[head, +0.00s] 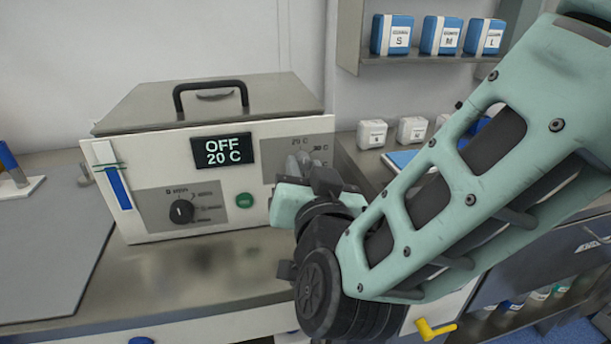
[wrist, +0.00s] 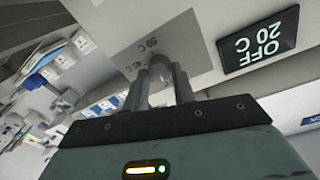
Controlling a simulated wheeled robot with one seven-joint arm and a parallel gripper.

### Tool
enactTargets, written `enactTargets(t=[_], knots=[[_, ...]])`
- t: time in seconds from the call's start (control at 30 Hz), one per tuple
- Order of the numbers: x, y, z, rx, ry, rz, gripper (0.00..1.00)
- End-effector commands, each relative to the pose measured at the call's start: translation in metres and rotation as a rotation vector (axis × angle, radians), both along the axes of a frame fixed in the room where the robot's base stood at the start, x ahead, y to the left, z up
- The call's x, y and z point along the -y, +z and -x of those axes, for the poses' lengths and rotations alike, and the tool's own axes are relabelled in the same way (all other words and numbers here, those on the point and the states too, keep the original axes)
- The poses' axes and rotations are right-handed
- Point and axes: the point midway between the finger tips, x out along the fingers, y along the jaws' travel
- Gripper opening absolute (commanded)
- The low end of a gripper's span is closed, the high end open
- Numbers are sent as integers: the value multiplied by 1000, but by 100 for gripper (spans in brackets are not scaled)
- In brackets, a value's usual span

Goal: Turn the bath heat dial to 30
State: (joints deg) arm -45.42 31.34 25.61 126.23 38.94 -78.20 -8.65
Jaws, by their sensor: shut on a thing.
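The water bath (head: 160,170) is a white-fronted box with a metal lid on the counter. Its display (head: 223,151) reads OFF and 20 C, and shows rotated in the wrist view (wrist: 258,40). The bath heat dial sits on the grey panel (head: 325,142) at the right of the front, with 20 C and 30 C marks. My gripper (head: 303,163) covers the dial in the head view. In the wrist view the gripper (wrist: 162,85) is shut on the heat dial (wrist: 160,66), one finger on each side. The dial's pointer direction is hidden.
A second black knob (head: 181,211) and a green button (head: 244,200) are on the bath front, left of my gripper. A blue-handled item (head: 118,188) hangs at its left edge. Small white boxes (head: 412,130) stand right of the bath, below a shelf with blue boxes (head: 440,36).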

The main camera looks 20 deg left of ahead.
Motion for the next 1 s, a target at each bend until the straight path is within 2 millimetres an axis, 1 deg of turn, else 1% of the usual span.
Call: enactTargets(t=[0.03, 0.2, 0.7, 1.0], knots=[[1, -4, 0, -14, -1, -28, 3], [1, -5, 0, -87, -1, -145, 3], [2, -5, -1, -329, -1, -542, 3], [2, -4, -1, -437, -1, -712, 3]])
